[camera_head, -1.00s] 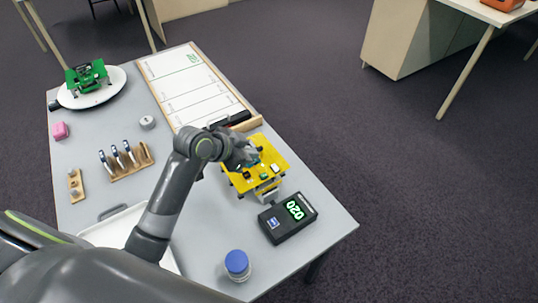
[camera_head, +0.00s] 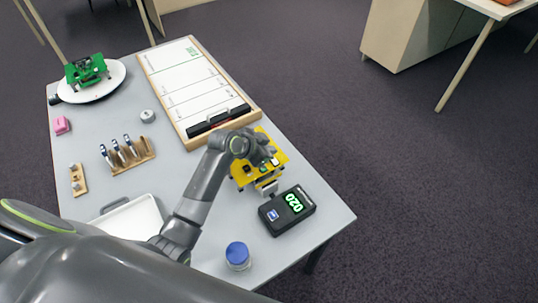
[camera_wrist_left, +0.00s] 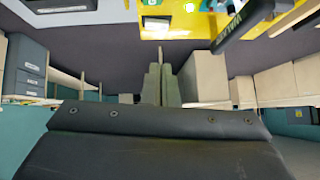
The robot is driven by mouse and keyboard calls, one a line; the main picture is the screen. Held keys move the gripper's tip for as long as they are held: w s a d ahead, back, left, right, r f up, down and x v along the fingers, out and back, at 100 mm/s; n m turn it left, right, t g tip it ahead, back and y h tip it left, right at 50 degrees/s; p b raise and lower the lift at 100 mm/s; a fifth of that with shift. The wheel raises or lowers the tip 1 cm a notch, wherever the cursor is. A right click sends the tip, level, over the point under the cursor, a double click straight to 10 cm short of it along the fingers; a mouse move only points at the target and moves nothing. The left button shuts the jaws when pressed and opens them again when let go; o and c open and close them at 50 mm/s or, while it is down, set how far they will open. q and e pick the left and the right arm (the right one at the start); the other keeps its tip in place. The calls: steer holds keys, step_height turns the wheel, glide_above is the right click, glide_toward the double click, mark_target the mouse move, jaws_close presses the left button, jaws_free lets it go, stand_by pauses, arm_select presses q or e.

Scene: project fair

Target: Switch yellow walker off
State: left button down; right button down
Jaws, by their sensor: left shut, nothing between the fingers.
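The yellow walker (camera_head: 246,177) stands on the grey table near its right end, with small dark and white parts on its top. My left gripper (camera_head: 266,152) is over its far side, shut and empty, and hides part of it in the head view. In the left wrist view the shut fingers (camera_wrist_left: 159,84) point ahead, and the yellow walker (camera_wrist_left: 205,22) fills the top edge. A dark bar crosses it beside black lettering. I cannot tell which part is the switch, or whether the fingers touch the walker. My right gripper is not in view.
A black meter (camera_head: 287,211) reading 020 and a blue-capped jar (camera_head: 237,256) stand in front of the walker. A whiteboard (camera_head: 185,85) lies behind. A green walker (camera_head: 86,70) stands on a white oval plate (camera_head: 118,78). A pen rack (camera_head: 130,160) and white tray (camera_head: 140,218) are left.

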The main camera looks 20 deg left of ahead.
mark_target(278, 158)
arm_select(q)
steer(key=f, duration=0.4)
steer(key=shift+w+a+p, duration=0.15)
steer(key=shift+w+p, duration=0.1)
steer(key=shift+p, duration=0.1)
steer(key=shift+f, duration=0.15)
